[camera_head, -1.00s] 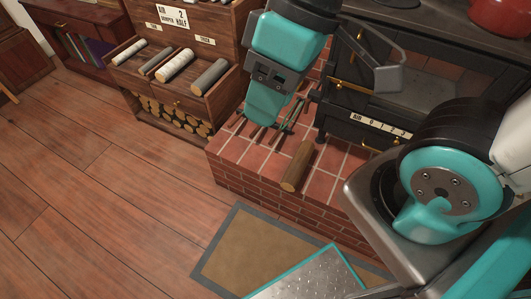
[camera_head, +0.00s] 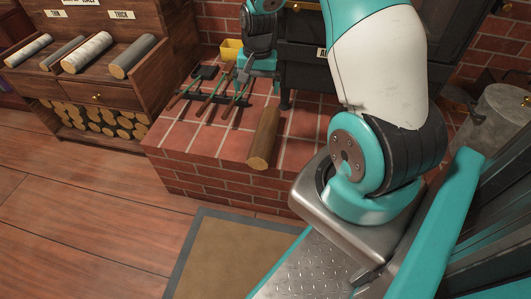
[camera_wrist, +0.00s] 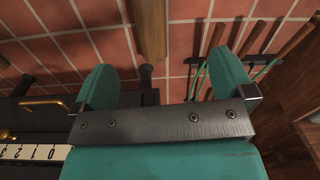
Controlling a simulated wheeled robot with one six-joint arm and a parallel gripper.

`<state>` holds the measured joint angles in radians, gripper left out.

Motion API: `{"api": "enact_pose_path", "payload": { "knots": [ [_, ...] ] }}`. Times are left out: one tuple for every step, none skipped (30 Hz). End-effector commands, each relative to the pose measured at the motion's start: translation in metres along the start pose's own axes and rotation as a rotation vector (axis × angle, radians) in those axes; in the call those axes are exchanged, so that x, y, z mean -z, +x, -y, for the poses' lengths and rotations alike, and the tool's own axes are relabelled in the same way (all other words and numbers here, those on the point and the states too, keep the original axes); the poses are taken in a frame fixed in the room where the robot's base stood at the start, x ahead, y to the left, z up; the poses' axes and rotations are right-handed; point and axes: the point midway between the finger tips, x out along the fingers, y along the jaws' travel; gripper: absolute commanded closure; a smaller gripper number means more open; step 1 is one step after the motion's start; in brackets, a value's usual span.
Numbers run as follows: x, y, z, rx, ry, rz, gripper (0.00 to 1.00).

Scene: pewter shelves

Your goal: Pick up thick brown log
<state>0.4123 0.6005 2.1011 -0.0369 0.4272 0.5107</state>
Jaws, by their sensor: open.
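The thick brown log (camera_head: 264,138) lies on the red brick hearth (camera_head: 205,135), its pale cut end near the front edge. In the wrist view the log (camera_wrist: 150,30) shows at the top, ahead of the fingers and a little left of the middle, partly cut off by the frame. My gripper (camera_wrist: 165,78) is open, with its two teal fingers apart and nothing between them. In the head view my gripper (camera_head: 245,80) is beyond the log's far end, above the hearth by the stove; its fingertips are hard to make out.
Fire tools with brown handles (camera_head: 211,95) lie left of the log. A yellow container (camera_head: 231,48) stands behind them. The dark stove (camera_head: 300,65) is close behind my gripper. A wooden rack (camera_head: 100,85) with pale and grey logs stands at the left. A metal bucket (camera_head: 500,115) is at the right.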

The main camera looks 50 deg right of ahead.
Motion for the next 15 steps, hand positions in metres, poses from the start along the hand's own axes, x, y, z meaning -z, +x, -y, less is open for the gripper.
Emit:
{"api": "enact_pose_path", "payload": {
  "knots": [
    [0.009, 0.028, -0.011, -0.013, 0.044, 0.001, 0.0],
    [0.013, 0.035, -0.016, -0.02, 0.065, -0.002, 0.0],
    [0.017, 0.042, -0.02, -0.026, 0.087, -0.005, 0.0],
    [0.019, 0.046, -0.023, -0.029, 0.099, -0.005, 0.0],
    [0.02, 0.05, -0.025, -0.032, 0.108, -0.006, 0.0],
    [0.021, 0.055, -0.027, -0.035, 0.116, -0.006, 0.0],
    [0.022, 0.059, -0.029, -0.036, 0.119, -0.005, 0.0],
    [0.022, 0.064, -0.029, -0.037, 0.121, -0.005, 0.0],
    [0.022, 0.071, -0.029, -0.037, 0.122, -0.005, 0.0],
    [0.022, 0.077, -0.03, -0.037, 0.121, -0.005, 0.0],
    [0.022, 0.084, -0.03, -0.038, 0.121, -0.004, 0.0],
    [0.022, 0.094, -0.03, -0.038, 0.12, -0.004, 0.0],
    [0.022, 0.101, -0.03, -0.037, 0.12, -0.005, 0.0],
    [0.022, 0.108, -0.03, -0.037, 0.12, -0.004, 0.0],
    [0.022, 0.117, -0.03, -0.037, 0.119, -0.004, 0.0]
  ]
}}
